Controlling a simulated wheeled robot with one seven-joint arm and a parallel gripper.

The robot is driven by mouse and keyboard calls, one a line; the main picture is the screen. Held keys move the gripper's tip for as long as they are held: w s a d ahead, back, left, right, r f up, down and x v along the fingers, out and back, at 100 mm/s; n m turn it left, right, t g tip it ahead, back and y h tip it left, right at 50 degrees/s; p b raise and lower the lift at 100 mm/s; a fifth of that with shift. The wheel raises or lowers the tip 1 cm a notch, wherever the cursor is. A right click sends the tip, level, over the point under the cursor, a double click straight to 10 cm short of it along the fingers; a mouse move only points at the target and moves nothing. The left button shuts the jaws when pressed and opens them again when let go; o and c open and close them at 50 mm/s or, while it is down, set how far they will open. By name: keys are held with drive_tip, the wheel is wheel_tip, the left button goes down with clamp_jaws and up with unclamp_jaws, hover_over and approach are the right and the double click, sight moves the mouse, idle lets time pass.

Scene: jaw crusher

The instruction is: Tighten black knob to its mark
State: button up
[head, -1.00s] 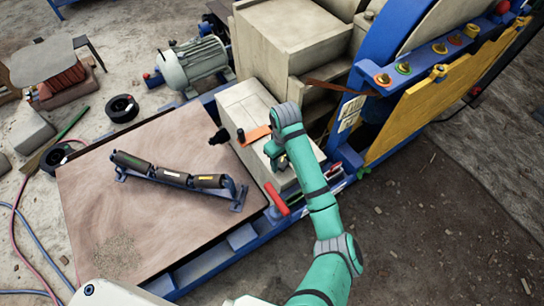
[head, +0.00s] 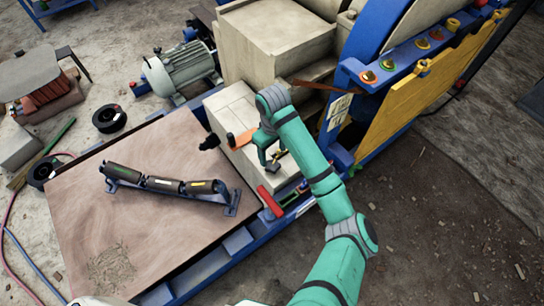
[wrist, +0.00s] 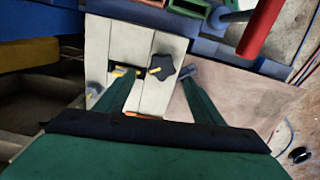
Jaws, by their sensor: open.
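Touch and height gap cannot be told. A second yellow mark shows at the left fingertip, by a dark slot in the block. In the head view my gripper (head: 272,160) is over the front part of the pale block (head: 222,105); the knob cannot be made out clearly there.
A red handle (head: 270,203) sticks out at the block's front, also top right in the wrist view (wrist: 262,28). An orange plate (head: 243,138) lies behind my gripper. A board (head: 130,215) with a roller frame (head: 170,186) is left. A yellow guard (head: 410,100) stands right.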

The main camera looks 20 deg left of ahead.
drive_tip(key=shift+a+r, duration=0.1)
drive_tip(key=shift+r, duration=1.95)
